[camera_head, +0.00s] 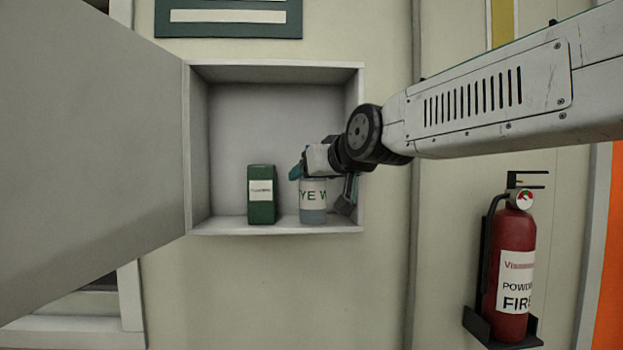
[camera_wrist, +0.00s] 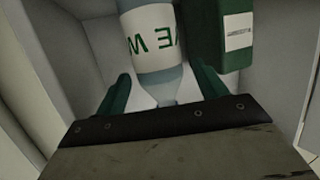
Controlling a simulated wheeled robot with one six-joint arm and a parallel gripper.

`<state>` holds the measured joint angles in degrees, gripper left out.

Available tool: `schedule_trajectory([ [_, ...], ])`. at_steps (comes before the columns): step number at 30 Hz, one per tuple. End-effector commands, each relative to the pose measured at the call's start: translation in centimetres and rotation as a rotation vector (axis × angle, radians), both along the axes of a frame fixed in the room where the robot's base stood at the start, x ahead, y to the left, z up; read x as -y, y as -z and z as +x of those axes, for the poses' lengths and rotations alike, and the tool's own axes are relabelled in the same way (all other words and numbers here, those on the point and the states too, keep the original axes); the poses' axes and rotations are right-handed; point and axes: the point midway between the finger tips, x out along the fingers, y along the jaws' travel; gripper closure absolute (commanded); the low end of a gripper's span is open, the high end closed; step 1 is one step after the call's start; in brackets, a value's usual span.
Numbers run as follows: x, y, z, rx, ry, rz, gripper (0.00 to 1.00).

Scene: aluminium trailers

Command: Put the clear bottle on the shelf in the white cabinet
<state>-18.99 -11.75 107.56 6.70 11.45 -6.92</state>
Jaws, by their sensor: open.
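The clear bottle (camera_head: 313,200), with a white label and green lettering, stands upright on the floor of the open white cabinet (camera_head: 277,228), right of its middle. It also shows in the wrist view (camera_wrist: 152,55). My gripper (camera_head: 322,178) is inside the cabinet at the bottle's upper part, coming in from the right. Its two green fingers are open, one on each side of the bottle's narrow end in the wrist view (camera_wrist: 163,88), with gaps visible. The bottle's top is hidden by my gripper in the head view.
A green box (camera_head: 262,195) with a white label stands just left of the bottle. The cabinet door (camera_head: 90,150) is swung open to the left. A red fire extinguisher (camera_head: 513,265) hangs on the wall at the lower right.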

Motion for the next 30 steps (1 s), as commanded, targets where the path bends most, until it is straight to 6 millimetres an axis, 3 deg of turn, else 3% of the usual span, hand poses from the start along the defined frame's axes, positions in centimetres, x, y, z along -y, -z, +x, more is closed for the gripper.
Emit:
schedule_trajectory([
  [3,1.0,-1.0,-2.6,0.004,0.0,0.001,0.29],
  [10,2.3,-2.1,-6.2,0.003,0.001,0.0,0.29],
  [15,2.8,-2.4,-7.3,0.0,0.001,-0.001,0.29],
  [23,2.9,-2.4,-7.5,-0.001,0.001,-0.002,0.29],
  [26,3.7,-1.1,-8.2,-0.041,0.012,-0.014,0.29],
  [29,6.1,3.0,-10.3,-0.163,0.044,-0.05,0.29],
  [30,7.5,5.4,-11.8,-0.237,0.064,-0.07,0.29],
])
